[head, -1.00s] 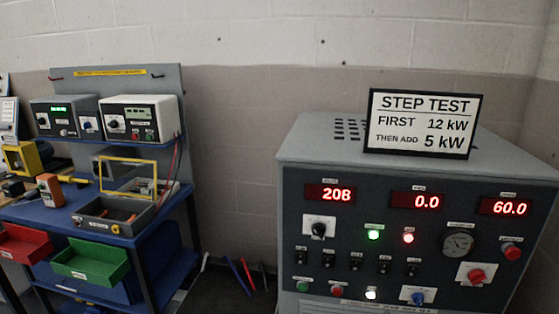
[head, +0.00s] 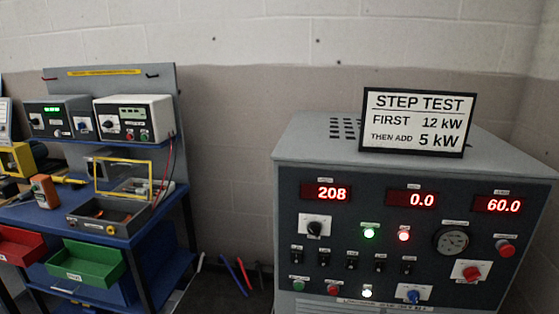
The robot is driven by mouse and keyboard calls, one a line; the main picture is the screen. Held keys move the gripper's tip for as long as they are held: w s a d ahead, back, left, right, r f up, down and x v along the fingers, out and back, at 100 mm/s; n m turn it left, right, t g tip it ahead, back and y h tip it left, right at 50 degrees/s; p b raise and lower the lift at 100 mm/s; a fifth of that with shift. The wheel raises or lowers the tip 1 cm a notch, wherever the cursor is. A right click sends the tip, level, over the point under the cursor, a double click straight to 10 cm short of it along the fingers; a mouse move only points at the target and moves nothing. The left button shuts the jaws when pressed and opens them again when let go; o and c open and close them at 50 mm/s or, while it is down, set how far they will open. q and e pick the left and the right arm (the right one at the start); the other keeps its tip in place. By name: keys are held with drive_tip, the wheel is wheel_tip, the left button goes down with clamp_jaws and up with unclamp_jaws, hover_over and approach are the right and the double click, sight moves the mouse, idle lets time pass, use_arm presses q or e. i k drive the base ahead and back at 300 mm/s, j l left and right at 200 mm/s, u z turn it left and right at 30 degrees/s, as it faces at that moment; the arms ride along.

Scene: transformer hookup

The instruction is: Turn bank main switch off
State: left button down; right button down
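The load bank cabinet (head: 300,166) stands at the right of the head view. Its dark front panel has red displays reading 208 (head: 326,192), 0.0 (head: 411,199) and 60.0 (head: 498,205). It carries a black rotary knob on a white plate (head: 314,228), a red knob on a white plate (head: 471,272) and a blue knob on a white plate (head: 413,296). The labels are too small to read, so I cannot tell which is the main switch. A green lamp (head: 369,233), a red lamp (head: 404,236) and a white lamp (head: 367,293) are lit. Neither gripper is in view.
Several small black toggles (head: 351,261) sit in a row on the panel. A step test sign (head: 418,122) stands on the cabinet. A blue workbench (head: 130,232) with instruments and open bins is at left. Rods lean in the gap between bench and cabinet.

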sight(472, 274)
drive_tip(key=z, duration=1.4)
